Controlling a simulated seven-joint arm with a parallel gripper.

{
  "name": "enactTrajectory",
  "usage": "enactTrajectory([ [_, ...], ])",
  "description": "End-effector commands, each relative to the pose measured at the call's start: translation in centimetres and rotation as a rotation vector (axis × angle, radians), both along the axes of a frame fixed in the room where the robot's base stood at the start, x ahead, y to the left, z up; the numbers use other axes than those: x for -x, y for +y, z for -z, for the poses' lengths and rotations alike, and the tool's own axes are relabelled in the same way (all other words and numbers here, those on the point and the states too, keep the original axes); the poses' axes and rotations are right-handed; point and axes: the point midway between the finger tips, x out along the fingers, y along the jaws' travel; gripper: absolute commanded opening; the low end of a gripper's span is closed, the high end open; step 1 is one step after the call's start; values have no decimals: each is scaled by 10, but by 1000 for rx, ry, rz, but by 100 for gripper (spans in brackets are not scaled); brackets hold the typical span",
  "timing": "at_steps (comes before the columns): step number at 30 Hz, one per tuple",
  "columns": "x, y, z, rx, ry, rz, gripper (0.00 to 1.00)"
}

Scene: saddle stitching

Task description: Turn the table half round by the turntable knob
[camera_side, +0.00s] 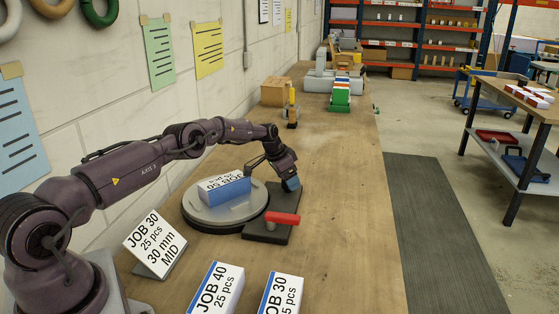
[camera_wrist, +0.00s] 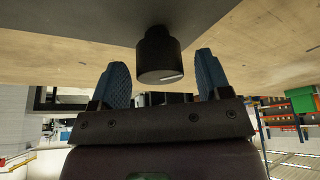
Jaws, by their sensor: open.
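The round grey turntable (camera_side: 205,219) sits on the bench, with a blue and white job box (camera_side: 224,190) lying on it. The box's printed label reads upside down. A dark base plate (camera_side: 258,232) extends right of the turntable. The black turntable knob (camera_wrist: 158,52), with a white mark on its end, shows in the wrist view; I cannot make it out in the side view. My gripper (camera_side: 290,184) is low over the far end of the base plate. In the wrist view its blue fingers (camera_wrist: 160,60) are open, one on each side of the knob, with gaps visible.
A red handle (camera_side: 283,219) stands on the near part of the base plate. A JOB 30 sign (camera_side: 155,244) and white job boxes (camera_side: 217,289) (camera_side: 282,294) are in front. A small yellow-topped tool (camera_side: 291,108) stands farther back. The bench to the right is clear.

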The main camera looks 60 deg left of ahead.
Motion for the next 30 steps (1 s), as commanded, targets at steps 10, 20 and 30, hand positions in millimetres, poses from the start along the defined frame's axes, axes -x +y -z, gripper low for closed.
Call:
enactTrajectory([
  [10, 21, 4, -51, -3, -3, -2, 71],
  [20, 43, 7, -104, -1, 0, 0, 71],
  [30, 47, 8, -113, 0, 1, 0, 71],
])
